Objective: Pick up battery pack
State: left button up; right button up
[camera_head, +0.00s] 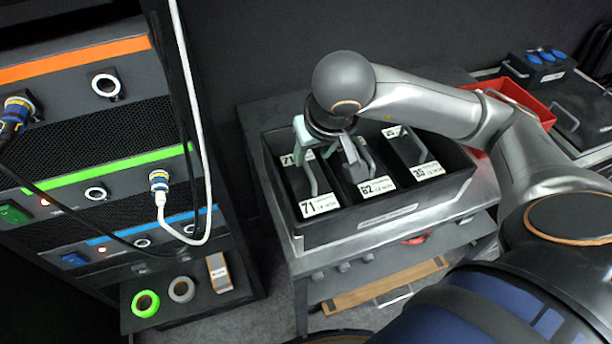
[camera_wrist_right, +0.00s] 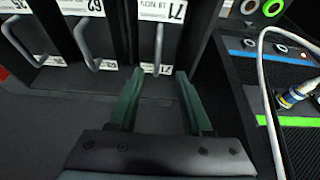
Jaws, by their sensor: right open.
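Three dark battery packs with grey loop handles and white labels sit in a black bin (camera_head: 345,236). The pack labelled 71 (camera_head: 320,205) is at the left, the pack labelled 62 (camera_head: 377,187) in the middle, and the one that seems to read 35 (camera_head: 427,171) at the right. My right gripper (camera_head: 328,153) is open and empty over the back of the bin. In the right wrist view its green fingers (camera_wrist_right: 158,80) point toward pack 71 (camera_wrist_right: 172,15), whose handle lies ahead, roughly between the fingertips. My left gripper is not in view.
The bin stands on a grey cart (camera_head: 290,225) with a lower shelf. A rack (camera_head: 100,150) with cables and connectors stands at the left, with tape rolls (camera_head: 145,303) below it. A red bin (camera_head: 520,100) and a dark case (camera_head: 540,66) are at the right.

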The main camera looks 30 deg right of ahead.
aim_at(308, 168)
jog(key=x, duration=0.2)
jog(key=shift+w+f, duration=0.2)
jog(key=shift+f, duration=0.15)
jog(key=x, duration=0.5)
jog(key=shift+s+d+p, duration=0.1)
jog(key=shift+d+p, duration=0.1)
jog(key=shift+p, duration=0.15)
grip_shut()
dwell(0.7)
jog(key=shift+r, duration=0.2)
